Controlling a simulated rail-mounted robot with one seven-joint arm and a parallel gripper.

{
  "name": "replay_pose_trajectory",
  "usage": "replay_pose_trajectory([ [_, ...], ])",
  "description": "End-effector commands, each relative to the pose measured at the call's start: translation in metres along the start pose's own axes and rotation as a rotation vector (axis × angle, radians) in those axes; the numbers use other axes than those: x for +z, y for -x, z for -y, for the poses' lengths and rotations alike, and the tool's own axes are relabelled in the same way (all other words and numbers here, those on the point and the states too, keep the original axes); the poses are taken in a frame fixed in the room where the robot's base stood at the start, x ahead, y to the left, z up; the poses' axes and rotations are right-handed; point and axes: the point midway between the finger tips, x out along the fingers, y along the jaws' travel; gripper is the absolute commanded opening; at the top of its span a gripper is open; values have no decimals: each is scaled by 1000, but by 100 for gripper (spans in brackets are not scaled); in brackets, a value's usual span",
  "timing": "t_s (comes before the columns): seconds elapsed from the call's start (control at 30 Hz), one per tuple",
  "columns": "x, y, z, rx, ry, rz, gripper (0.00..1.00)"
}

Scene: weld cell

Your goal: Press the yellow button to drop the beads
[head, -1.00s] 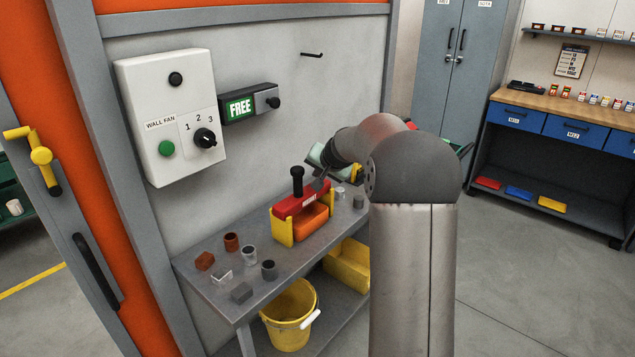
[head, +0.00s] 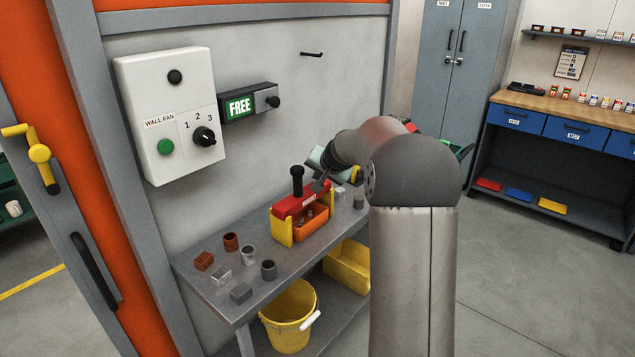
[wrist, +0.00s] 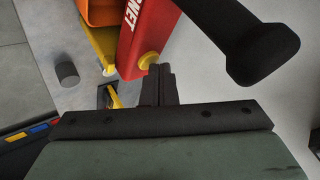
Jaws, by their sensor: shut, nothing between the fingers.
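A red magnet unit (head: 290,205) with yellow side legs and a black knob (head: 297,180) on top stands on the grey bench. Its red body (wrist: 150,25), lettered "NET" where it shows, also fills the upper middle of the wrist view. The yellow button (wrist: 148,60) sits on the end of this body. My gripper (wrist: 160,72) is shut and empty, with its fingertips at the button; they appear to touch it. In the head view my gripper (head: 321,184) is at the unit's right end. Small greyish beads (head: 309,214) show in the orange tray (head: 310,225) under the unit.
Several small cups and blocks, such as a dark cup (head: 268,270), stand on the bench (head: 215,294) left of the unit. A yellow bucket (head: 289,322) and a yellow bin (head: 347,272) are below. A wall fan box (head: 170,110) hangs on the wall.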

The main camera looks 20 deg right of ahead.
Motion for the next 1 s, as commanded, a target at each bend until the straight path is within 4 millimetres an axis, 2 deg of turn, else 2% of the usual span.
replay_pose_trajectory([
  [0.37,1,-1,-1,1,0,2,0],
  [0.77,-8,12,8,0,0,1,0],
  [1.0,-8,12,9,0,0,1,0],
])
